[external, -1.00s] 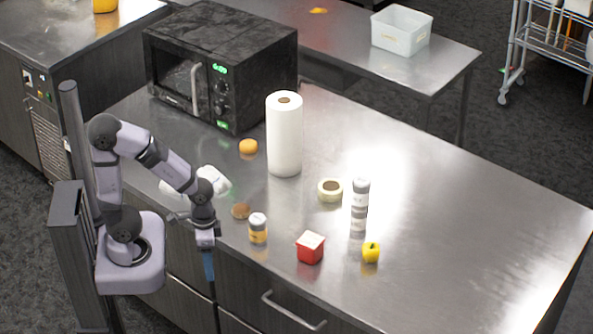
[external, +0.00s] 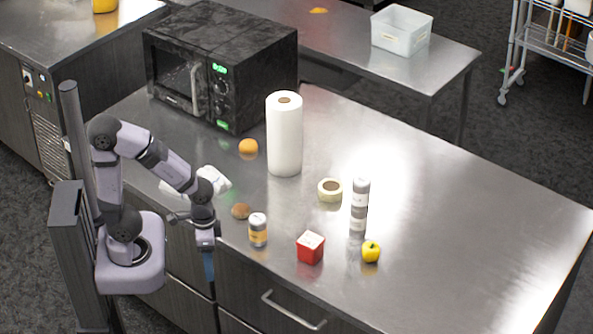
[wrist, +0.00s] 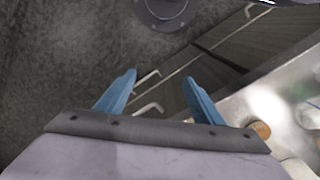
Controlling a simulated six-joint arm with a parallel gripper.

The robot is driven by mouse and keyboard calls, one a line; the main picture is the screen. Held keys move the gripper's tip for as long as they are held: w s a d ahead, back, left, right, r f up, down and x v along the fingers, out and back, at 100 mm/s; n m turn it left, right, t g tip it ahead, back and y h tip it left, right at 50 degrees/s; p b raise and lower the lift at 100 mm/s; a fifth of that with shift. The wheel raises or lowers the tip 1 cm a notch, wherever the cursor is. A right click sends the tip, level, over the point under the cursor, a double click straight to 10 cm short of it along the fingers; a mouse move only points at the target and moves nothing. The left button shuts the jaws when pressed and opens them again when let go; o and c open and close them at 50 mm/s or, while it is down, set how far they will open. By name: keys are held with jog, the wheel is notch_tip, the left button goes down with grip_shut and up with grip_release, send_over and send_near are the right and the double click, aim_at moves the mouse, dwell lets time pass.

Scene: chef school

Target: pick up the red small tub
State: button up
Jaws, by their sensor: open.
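The red small tub (external: 310,248) with a white lid stands upright near the front edge of the steel counter in the external view. My gripper (external: 208,268) hangs at the counter's left front edge, to the left of the tub and well apart from it. In the wrist view my gripper (wrist: 158,82) shows two blue fingers spread apart with nothing between them. The tub is not visible in the wrist view.
A spice jar (external: 257,230) stands between my gripper and the tub. A yellow pepper (external: 371,251), a stacked can (external: 360,192), a tape roll (external: 330,190) and a paper towel roll (external: 285,135) stand around. The counter's right side (external: 470,230) is clear.

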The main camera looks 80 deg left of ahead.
jog(key=shift+o, duration=1.2)
